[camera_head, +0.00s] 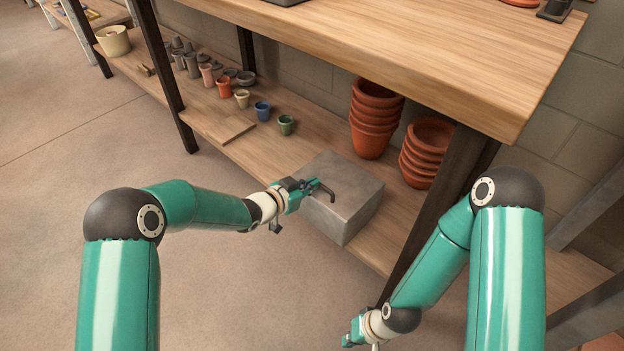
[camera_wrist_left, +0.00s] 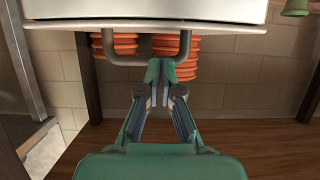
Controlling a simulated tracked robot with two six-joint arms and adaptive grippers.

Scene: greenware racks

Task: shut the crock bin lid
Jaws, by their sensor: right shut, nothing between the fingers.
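The crock bin (camera_head: 363,213) is a grey metal box on the lower shelf. Its grey lid (camera_head: 338,167) covers the top, and I see no opening into the bin; whether the lid sits fully down I cannot tell. A dark U-shaped handle (camera_head: 326,190) stands out from it. The lid edge (camera_wrist_left: 60,25) and handle (camera_wrist_left: 120,61) fill the top of the left wrist view. My left gripper (camera_head: 308,185) is at the handle, its fingertips (camera_wrist_left: 161,80) closed around the bar's middle. My right gripper (camera_head: 352,338) is shut and empty, low in front of the shelf.
Stacked terracotta pots (camera_head: 373,118) stand behind the bin, with another stack (camera_head: 427,150) to the right. Small pots and a wooden board (camera_head: 225,130) lie to the left. The upper shelf (camera_head: 430,50) overhangs, and a dark post (camera_head: 440,200) stands right of the bin.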

